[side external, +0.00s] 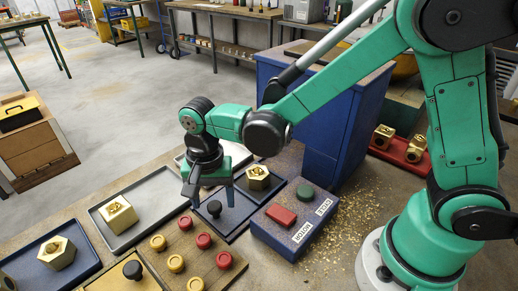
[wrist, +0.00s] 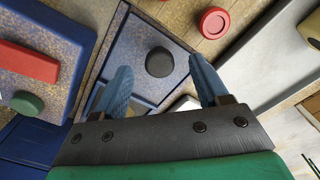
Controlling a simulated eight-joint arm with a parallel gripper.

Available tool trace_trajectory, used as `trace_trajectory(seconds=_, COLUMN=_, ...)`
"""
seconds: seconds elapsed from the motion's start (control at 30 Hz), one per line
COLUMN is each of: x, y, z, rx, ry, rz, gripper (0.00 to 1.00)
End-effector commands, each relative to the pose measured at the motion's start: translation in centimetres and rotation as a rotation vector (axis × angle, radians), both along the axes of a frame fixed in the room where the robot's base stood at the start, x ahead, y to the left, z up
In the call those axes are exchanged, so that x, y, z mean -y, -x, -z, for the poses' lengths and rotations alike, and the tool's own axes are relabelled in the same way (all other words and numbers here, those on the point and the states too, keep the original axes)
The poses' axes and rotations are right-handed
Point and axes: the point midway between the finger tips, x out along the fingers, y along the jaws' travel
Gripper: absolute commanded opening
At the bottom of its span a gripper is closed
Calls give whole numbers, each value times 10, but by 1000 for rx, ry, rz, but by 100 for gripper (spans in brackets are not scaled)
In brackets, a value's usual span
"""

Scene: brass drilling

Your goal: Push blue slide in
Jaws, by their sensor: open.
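The blue slide (side external: 236,212) is a dark blue plate on the bench with a black knob (side external: 214,208) near its front end. A brass hex piece (side external: 257,178) sits toward its back. My gripper (side external: 209,193) hangs low over the slide with its fingers spread. In the wrist view my gripper (wrist: 160,64) is open, and the black knob (wrist: 159,62) shows between the fingertips against the blue slide (wrist: 128,52). No contact with the knob is visible. How deep the fingers reach around it, I cannot tell. My wrist hides part of the slide.
A blue control box (side external: 286,226) with red and green buttons stands right of the slide. A wooden board (side external: 186,262) with red and yellow knobs lies in front. A grey tray (side external: 136,222) with a brass block is left. A blue cabinet (side external: 314,120) stands behind.

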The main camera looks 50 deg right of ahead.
Motion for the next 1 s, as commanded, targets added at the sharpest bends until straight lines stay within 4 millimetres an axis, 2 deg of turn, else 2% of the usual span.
trace_trajectory(seconds=0.13, x=0, y=0, z=11, rx=1, ry=-1, rz=0, gripper=67)
trace_trajectory(seconds=0.4, x=0, y=0, z=12, rx=1, ry=-1, rz=0, gripper=67)
trace_trajectory(seconds=0.47, x=0, y=0, z=12, rx=1, ry=-1, rz=-1, gripper=53)
trace_trajectory(seconds=0.63, x=0, y=0, z=12, rx=1, ry=-1, rz=-1, gripper=5)
trace_trajectory(seconds=0.67, x=0, y=0, z=12, rx=1, ry=-1, rz=-1, gripper=0)
trace_trajectory(seconds=1.0, x=0, y=0, z=12, rx=1, ry=-1, rz=-1, gripper=0)
